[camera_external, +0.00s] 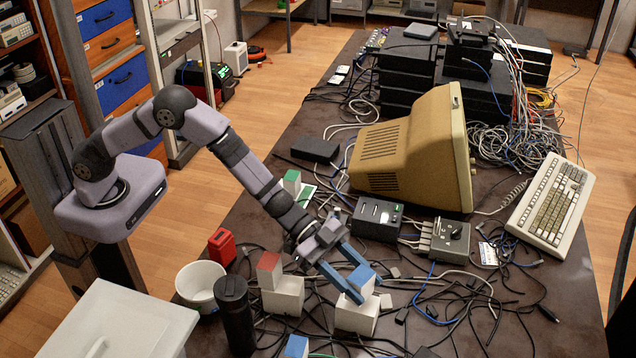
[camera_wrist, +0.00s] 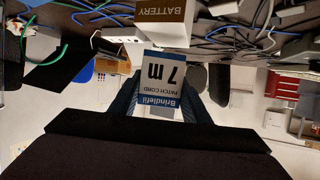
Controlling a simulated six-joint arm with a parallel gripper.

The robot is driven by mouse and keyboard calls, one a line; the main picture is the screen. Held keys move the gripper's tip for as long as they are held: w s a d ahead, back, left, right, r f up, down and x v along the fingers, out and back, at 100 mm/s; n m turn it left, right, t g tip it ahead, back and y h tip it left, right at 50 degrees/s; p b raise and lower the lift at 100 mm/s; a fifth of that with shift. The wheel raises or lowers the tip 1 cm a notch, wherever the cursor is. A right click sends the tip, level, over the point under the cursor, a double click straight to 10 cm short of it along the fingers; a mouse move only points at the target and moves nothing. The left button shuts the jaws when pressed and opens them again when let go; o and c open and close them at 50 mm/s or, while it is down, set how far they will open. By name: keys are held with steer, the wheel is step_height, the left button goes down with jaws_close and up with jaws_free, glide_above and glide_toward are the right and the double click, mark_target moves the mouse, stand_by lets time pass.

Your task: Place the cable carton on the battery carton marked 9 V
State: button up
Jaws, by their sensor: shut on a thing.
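My gripper (camera_external: 354,268) is shut on the cable carton (camera_external: 362,281), a small blue-and-white box. In the wrist view the cable carton (camera_wrist: 162,80) reads "7 m PATCH CORD", upside down, between my fingers. A white carton (camera_external: 356,318) stands on the table directly below it in the external view. I cannot tell whether the two touch. In the wrist view a white carton with a brown "BATTERY" label (camera_wrist: 152,14) is just beyond the held carton. No 9 V mark is readable.
A white carton (camera_external: 283,297) with a red-topped box (camera_external: 269,268) stands to the left, near a black cylinder (camera_external: 235,315) and white bowl (camera_external: 199,285). A blue-topped carton (camera_external: 297,347) is at the front. Loose cables cover the table; a black device (camera_external: 376,218) and monitor (camera_external: 410,150) stand behind.

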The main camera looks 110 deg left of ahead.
steer(key=shift+w+f, duration=0.1)
steer(key=shift+f, duration=0.9)
steer(key=shift+f, duration=0.15)
steer(key=o, duration=1.1)
steer(key=b+v, duration=0.1)
steer(key=v, duration=1.1)
steer(key=shift+b, duration=0.3)
steer(key=shift+a, duration=0.1)
